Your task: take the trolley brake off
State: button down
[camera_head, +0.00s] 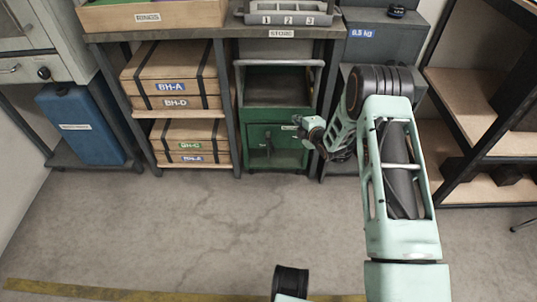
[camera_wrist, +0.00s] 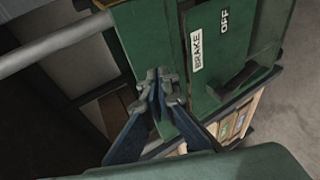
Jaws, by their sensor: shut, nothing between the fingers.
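The green trolley (camera_head: 258,115) stands in the bay under the bench, with a grey handle bar (camera_head: 278,63) across its top. A small dark lever (camera_head: 267,147) shows on its front in the head view; I cannot tell its exact setting. In the wrist view the trolley front (camera_wrist: 150,30) carries a white BRAKE label (camera_wrist: 196,50) and an OFF label (camera_wrist: 224,20). My gripper (camera_wrist: 165,85) is shut and empty, its fingertips in front of the green front, left of the BRAKE label. I cannot tell whether they touch it.
Wooden boxes (camera_head: 173,75) sit on shelves left of the trolley. A blue container (camera_head: 76,125) stands further left. A grey cabinet (camera_head: 385,40) stands to the right, beside open shelving (camera_head: 470,95). The concrete floor (camera_head: 200,225) in front is clear.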

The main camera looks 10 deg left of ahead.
jog(key=s+a+f+n+y, duration=0.2)
jog(key=s+f, duration=0.4)
jog(key=f, duration=0.3)
jog(key=s+a+f+n+y+b, duration=0.1)
jog(key=s+a+f+n, duration=0.3)
jog(key=f, duration=0.5)
jog(key=s+y, duration=0.1)
jog(key=s, duration=0.1)
jog(key=shift+s+a+t+y, duration=0.3)
jog(key=shift+a+t, duration=0.05)
jog(key=shift+t, duration=0.05)
